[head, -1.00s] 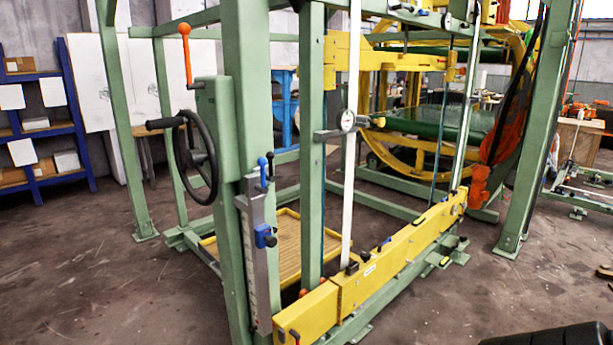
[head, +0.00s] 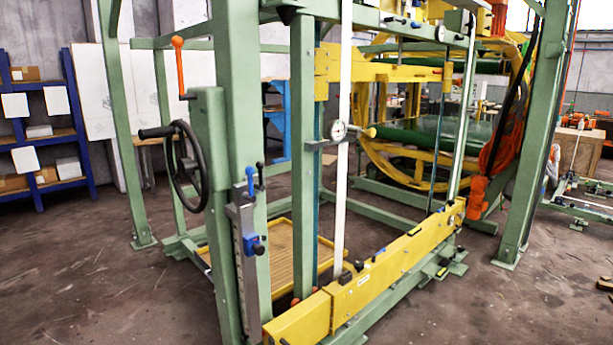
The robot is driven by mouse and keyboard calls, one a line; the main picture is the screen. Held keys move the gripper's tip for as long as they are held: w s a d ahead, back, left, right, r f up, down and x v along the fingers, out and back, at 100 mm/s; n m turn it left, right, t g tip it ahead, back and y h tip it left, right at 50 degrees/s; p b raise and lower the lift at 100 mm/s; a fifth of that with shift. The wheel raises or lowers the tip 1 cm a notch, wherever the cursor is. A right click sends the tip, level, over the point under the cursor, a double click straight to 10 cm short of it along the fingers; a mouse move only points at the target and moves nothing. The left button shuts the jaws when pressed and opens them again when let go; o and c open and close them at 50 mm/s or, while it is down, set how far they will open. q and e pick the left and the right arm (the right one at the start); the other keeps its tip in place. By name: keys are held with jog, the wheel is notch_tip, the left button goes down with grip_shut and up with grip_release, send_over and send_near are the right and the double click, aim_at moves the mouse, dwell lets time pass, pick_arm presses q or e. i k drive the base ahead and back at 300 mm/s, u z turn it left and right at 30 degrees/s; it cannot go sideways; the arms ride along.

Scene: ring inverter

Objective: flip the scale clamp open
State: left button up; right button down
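A grey vertical scale (head: 243,275) is fixed to the front green post of the machine. A blue clamp (head: 251,244) with a dark knob sits on this scale. Above it, at the scale's top end, are a small blue lever (head: 250,180) and a dark-knobbed lever (head: 260,172), both standing upright. I cannot tell for sure which of these parts is the scale clamp, nor whether it is open or closed. Neither of my grippers is in the head view.
A black handwheel (head: 186,166) and an orange-handled crank (head: 179,62) stick out left of the post. A yellow beam (head: 385,268) runs low to the right, with a dial gauge (head: 338,131) above. Bare floor (head: 110,270) lies in front and left. Blue shelves (head: 78,120) stand far left.

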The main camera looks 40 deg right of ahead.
aim_at(259, 163)
jog(key=z, duration=0.7)
